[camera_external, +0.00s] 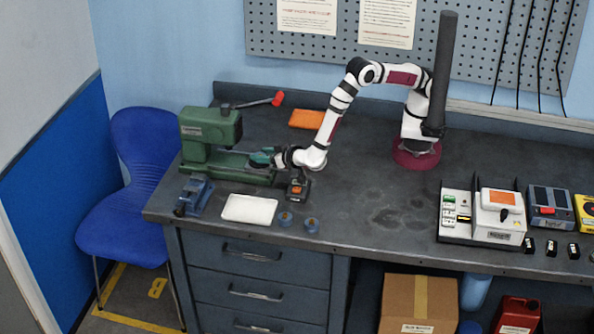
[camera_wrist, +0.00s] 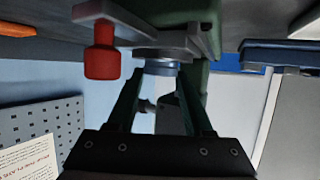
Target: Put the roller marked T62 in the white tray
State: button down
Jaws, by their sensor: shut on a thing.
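My gripper (camera_external: 262,159) is at the green machine, with its fingers pointing left. In the wrist view my gripper (camera_wrist: 160,78) is shut on a blue-grey round piece (camera_wrist: 160,67), probably a roller; no mark on it can be read. It sits at or just below a grey part of the green machine, and I cannot tell whether they touch. The white tray (camera_external: 248,210) lies empty near the bench's front edge. Two blue-grey rollers with tan centres, a left one (camera_external: 285,218) and a right one (camera_external: 311,225), stand right of the tray. Their marks are too small to read.
The green machine (camera_external: 210,128) has a red-ended lever (camera_external: 278,98). A blue vise (camera_external: 193,196) stands left of the tray, and a black-and-orange block (camera_external: 298,188) behind the rollers. An orange cloth (camera_external: 307,119) lies farther back. Bench space right of the rollers is clear.

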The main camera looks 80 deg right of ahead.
notch_tip(320, 180, up, 9)
jog(key=shift+a+f, duration=0.1)
jog(key=a, duration=0.1)
send_over(264, 214)
jog(key=f, duration=0.8)
jog(key=shift+w+d+f, duration=0.1)
jog(key=shift+d+f, duration=0.15)
jog(key=shift+f, duration=0.05)
jog(key=shift+a+f, duration=0.2)
jog(key=shift+f, duration=1.9)
jog(key=shift+f, duration=0.1)
jog(key=shift+c, duration=1.5)
grip_release()
